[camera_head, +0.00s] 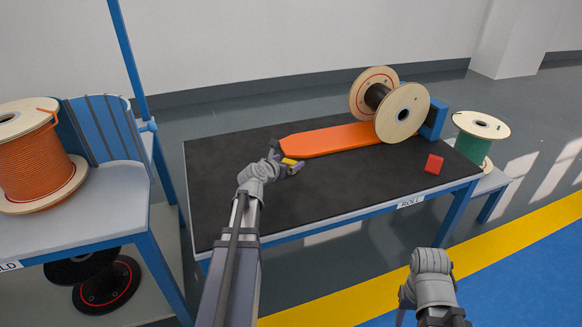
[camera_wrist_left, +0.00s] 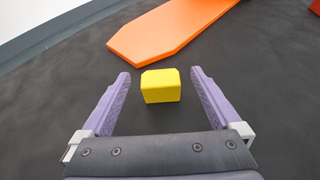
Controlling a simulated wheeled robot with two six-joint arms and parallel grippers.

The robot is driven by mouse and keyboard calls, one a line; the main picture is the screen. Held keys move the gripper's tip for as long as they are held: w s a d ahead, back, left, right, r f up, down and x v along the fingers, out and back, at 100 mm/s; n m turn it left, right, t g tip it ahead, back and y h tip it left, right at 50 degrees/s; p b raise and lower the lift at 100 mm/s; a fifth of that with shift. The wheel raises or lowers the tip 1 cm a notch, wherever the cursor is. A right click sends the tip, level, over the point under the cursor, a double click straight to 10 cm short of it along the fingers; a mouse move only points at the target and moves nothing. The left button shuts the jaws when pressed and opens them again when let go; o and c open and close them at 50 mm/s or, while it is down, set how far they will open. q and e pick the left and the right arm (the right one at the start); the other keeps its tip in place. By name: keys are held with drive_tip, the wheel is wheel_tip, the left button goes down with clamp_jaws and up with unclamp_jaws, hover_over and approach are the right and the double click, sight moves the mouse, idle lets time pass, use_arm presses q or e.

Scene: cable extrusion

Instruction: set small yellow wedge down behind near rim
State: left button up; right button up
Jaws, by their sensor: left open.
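The small yellow wedge (camera_wrist_left: 161,86) lies on the dark table top, between the two open purple fingers of my left gripper (camera_wrist_left: 160,74), with a gap on each side. In the head view the yellow wedge (camera_head: 290,161) shows partly behind the left gripper (camera_head: 287,160). An empty wooden spool stands on its flanges at the right back of the table, its near rim (camera_head: 413,97) facing me and its far rim (camera_head: 366,84) behind. The spool is well to the right of my left gripper. My right arm shows at the bottom right, but its fingers do not show.
An orange ramp-like board (camera_head: 325,139) lies from near the wedge to the spool. A red wedge (camera_head: 433,164) lies on the black table (camera_head: 330,190) near its right edge. Full orange (camera_head: 35,155) and green (camera_head: 474,148) spools stand on side stands. The table's front middle is clear.

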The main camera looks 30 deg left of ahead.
use_arm(q)
drive_tip(key=b+x, duration=0.1)
drive_tip(key=x, duration=0.2)
drive_tip(key=shift+w, duration=0.15)
clamp_jaws()
idle(0.6)
drive_tip(key=shift+r+p, duration=0.2)
drive_tip(key=shift+p, duration=0.1)
wheel_tip(320, 180, up, 10)
drive_tip(key=p, duration=0.9)
drive_tip(key=shift+p, duration=0.35)
